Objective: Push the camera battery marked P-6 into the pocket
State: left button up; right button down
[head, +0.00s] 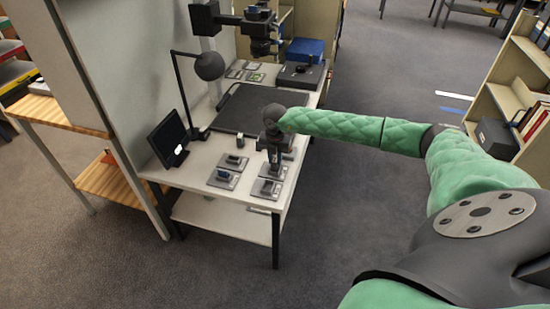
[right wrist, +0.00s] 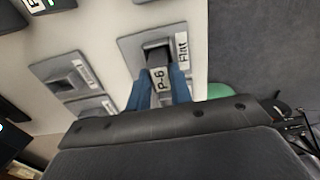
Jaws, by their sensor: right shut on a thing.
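The camera battery marked P-6 (right wrist: 158,82) shows its white label between the two blue fingers of my right gripper (right wrist: 160,95) in the right wrist view. The gripper is shut on it. Just beyond it is a grey plate (right wrist: 130,45) with a dark raised pocket and a label reading "Flat". The battery is in line with this pocket; the fingers hide how far it sits in it. In the head view the right gripper (head: 274,168) points down over the plates at the table's near right corner, and the battery cannot be made out. My left gripper is not in view.
More grey plates (head: 222,180) stand on the white table (head: 200,160), close left of the gripper; two show in the wrist view (right wrist: 60,70). A small monitor (head: 169,138), a lamp (head: 209,66) and a dark mat (head: 255,106) are further left and behind. The table's right edge is close.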

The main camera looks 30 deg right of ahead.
dwell(0.3)
jog(key=c, duration=1.2)
grip_release()
jog(key=shift+o, duration=0.2)
jog(key=shift+r+p, duration=1.45)
jog(key=shift+r, duration=1.55)
jog(key=shift+n, duration=0.3)
